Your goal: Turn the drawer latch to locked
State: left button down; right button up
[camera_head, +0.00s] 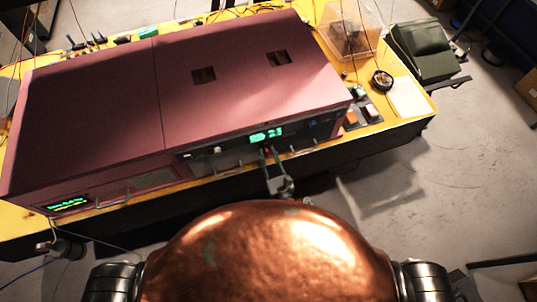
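The maroon foam enclosure (110,95) stands on the yellow table. Its front on the right side has a dark panel with a green-lit display (266,133) and several metal handles. My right gripper (268,151) is at this panel, just below the display, its two fingers pointing at the front and apart. A small red spot shows between the fingers; I cannot tell whether it is the latch or whether the fingers touch it. The drawer latch and its setting cannot be made out.
A second lit display (68,203) is at the enclosure's lower left. A clear bin (350,30), a black round item (381,80) and a white sheet (410,97) are on the table's right part. A green case (424,50) is beyond the table.

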grip_shut()
jog(key=shift+n, duration=0.4)
jog(key=n, duration=0.3)
jog(key=shift+s+a+n, duration=0.1)
jog(key=shift+a+n, duration=0.15)
jog(key=shift+n, duration=0.05)
jog(key=n, duration=0.2)
jog(key=n+p, duration=0.1)
jog(key=shift+a+n, duration=0.2)
jog(key=shift+n, duration=0.2)
jog(key=n, duration=0.1)
jog(key=n+p, duration=0.1)
jog(key=n, duration=0.3)
jog(key=shift+s+a+f, duration=0.1)
jog(key=shift+a+f, duration=0.05)
jog(key=shift+f, duration=0.15)
jog(key=shift+f+n+p, duration=0.15)
jog(key=shift+n+p, duration=0.2)
jog(key=shift+n, duration=0.8)
jog(key=shift+f+n+p, duration=0.15)
jog(key=shift+n+p, duration=0.2)
jog(key=shift+n, duration=0.8)
